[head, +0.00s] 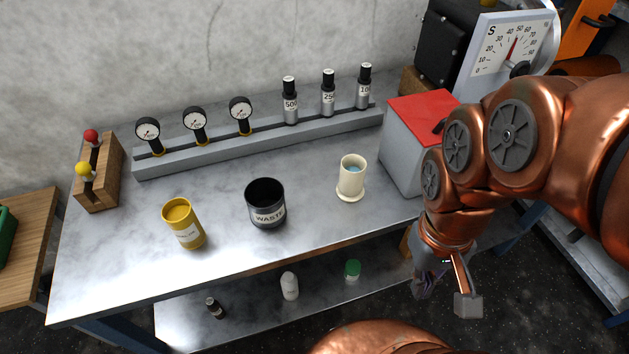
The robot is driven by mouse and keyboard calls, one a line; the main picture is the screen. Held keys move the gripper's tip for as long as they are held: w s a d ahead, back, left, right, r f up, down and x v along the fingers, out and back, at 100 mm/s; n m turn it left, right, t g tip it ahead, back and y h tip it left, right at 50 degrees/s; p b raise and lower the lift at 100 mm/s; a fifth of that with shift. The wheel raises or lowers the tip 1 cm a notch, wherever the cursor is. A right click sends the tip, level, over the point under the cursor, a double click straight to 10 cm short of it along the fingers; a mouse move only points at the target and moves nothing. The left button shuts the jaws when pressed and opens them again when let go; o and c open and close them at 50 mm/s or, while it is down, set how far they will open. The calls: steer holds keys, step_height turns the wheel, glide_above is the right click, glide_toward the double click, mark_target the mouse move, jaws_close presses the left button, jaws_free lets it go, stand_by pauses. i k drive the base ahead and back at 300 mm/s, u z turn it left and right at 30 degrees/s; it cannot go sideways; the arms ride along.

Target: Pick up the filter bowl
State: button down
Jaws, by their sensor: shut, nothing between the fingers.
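A cream cup-like vessel (351,180) with a flared foot and something blue inside stands upright on the right part of the metal bench (325,225). It looks most like the filter bowl, but I see no label on it. My gripper (424,289) hangs in front of the bench's front edge, to the right of the cream vessel and nearer to me. It is shut and empty, apart from the vessel. Its fingertips are small and dark and partly hidden by the wrist.
A black WASTE bin (267,205) and yellow canister (184,222) stand left of the vessel. A red-topped grey box (405,150) is at its right. Gauges and cylinders line a rail (260,140) behind. A lower shelf (255,300) holds small bottles.

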mark_target(350, 187)
steer(key=z, duration=2.1)
steer(key=k, duration=1.15)
steer(key=u, duration=2.15)
